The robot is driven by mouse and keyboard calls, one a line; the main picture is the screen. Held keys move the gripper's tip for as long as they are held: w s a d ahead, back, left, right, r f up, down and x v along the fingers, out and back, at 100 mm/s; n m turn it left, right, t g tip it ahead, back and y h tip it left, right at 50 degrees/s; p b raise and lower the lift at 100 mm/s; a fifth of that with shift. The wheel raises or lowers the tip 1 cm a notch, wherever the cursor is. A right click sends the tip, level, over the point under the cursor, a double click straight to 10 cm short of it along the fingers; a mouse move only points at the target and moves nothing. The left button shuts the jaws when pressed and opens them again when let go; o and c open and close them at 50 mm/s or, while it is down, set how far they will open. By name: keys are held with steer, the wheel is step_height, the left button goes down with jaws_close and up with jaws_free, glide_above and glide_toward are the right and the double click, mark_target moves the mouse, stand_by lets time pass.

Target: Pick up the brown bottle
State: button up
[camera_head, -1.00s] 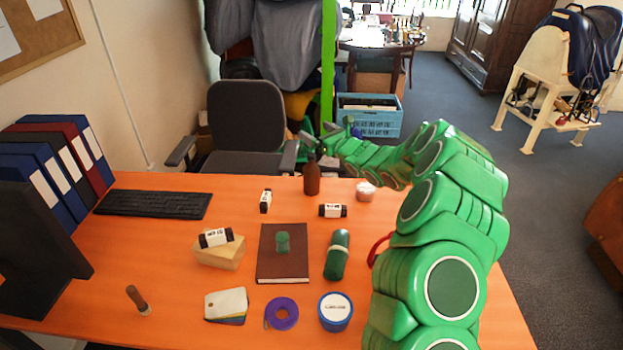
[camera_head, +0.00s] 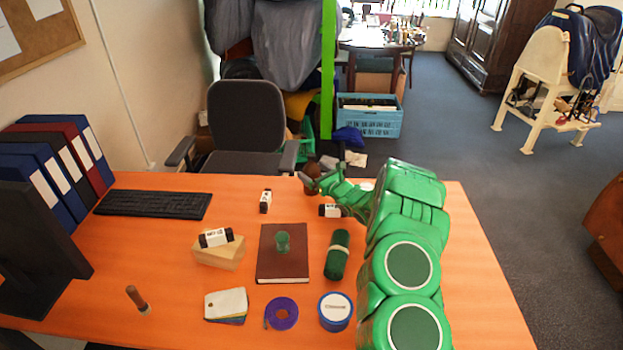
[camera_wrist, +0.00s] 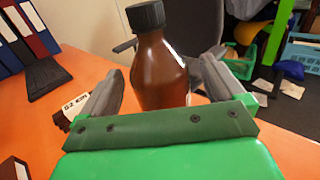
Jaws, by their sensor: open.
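The brown bottle (camera_wrist: 160,68) stands upright with a black cap in the wrist view, between the two grey fingers of my gripper (camera_wrist: 160,85). The fingers are spread apart, with a visible gap on the left side; on the right the finger looks close to the bottle, and I cannot tell whether it touches. The bottle's lower part is hidden behind the gripper's green front. In the head view the brown bottle (camera_head: 312,172) shows at the table's far edge, partly covered by my gripper (camera_head: 311,182).
A brown book (camera_head: 283,262), a green cylinder (camera_head: 338,255) and a keyboard (camera_head: 153,205) lie on the orange table (camera_head: 180,290). A chair (camera_head: 245,125) stands behind.

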mark_target(308, 165)
steer(key=shift+x, duration=1.7)
steer(key=shift+c, duration=0.2)
steer(key=c, duration=1.3)
steer(key=shift+r, duration=0.7)
steer(key=s+d+r, duration=0.1)
steer(key=s+r, duration=0.3)
steer(key=s+d+r, duration=0.1)
steer(key=s+r, duration=0.2)
steer(key=s, duration=0.2)
steer(key=s+d+r, duration=0.1)
steer(key=s+r, duration=0.3)
steer(key=shift+s+r, duration=0.3)
steer(key=shift+s, duration=0.05)
